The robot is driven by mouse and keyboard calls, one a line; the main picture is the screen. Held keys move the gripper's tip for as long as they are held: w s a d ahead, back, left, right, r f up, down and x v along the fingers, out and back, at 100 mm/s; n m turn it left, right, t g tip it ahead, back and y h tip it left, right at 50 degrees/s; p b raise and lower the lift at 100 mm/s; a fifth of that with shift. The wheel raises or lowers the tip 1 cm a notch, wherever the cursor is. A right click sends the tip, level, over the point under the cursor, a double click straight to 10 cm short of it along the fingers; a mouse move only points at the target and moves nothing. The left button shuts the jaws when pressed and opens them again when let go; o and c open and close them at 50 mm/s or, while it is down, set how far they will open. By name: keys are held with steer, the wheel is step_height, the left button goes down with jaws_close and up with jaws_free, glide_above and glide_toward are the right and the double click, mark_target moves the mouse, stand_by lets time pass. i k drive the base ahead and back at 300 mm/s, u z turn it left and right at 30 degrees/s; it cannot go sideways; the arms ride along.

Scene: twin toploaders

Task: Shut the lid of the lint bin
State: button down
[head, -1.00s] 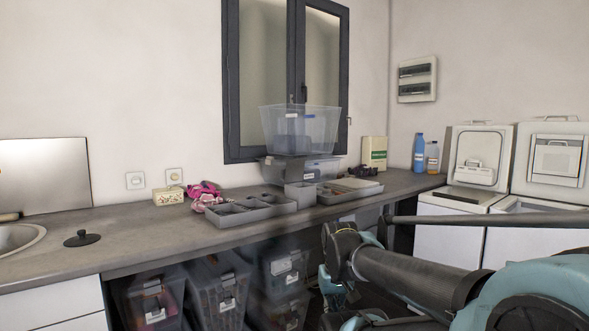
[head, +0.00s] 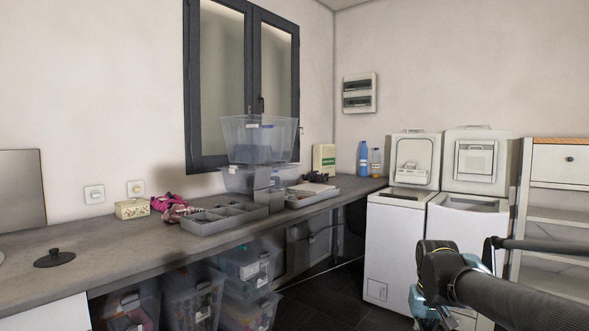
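I cannot pick out a lint bin with certainty in the head view. Two white top-loading machines stand side by side at the right; the left machine (head: 393,240) and the right machine (head: 466,225) both have raised lids. The left raised lid (head: 415,160) and the right raised lid (head: 478,160) lean near the back wall. My arm reaches in from the lower right, in front of the right machine. Its end runs off the bottom edge, so my gripper's fingers do not show.
A long grey counter (head: 120,262) runs along the left wall, with grey trays (head: 222,222), stacked clear boxes (head: 258,140) and a black knobbed lid (head: 54,258). Clear crates (head: 193,297) stand underneath. A white shelf unit (head: 552,195) is at the right. Dark floor (head: 325,300) shows between counter and machines.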

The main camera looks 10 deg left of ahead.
mark_target(263, 180)
steer(key=z, duration=0.5)
steer(key=k, duration=0.65)
steer(key=z, duration=0.25)
steer(key=i, duration=0.7)
steer(key=u, duration=0.95)
steer(key=i, duration=1.25)
steer(key=u, duration=0.65)
steer(key=i, duration=0.35)
steer(key=u, duration=0.05)
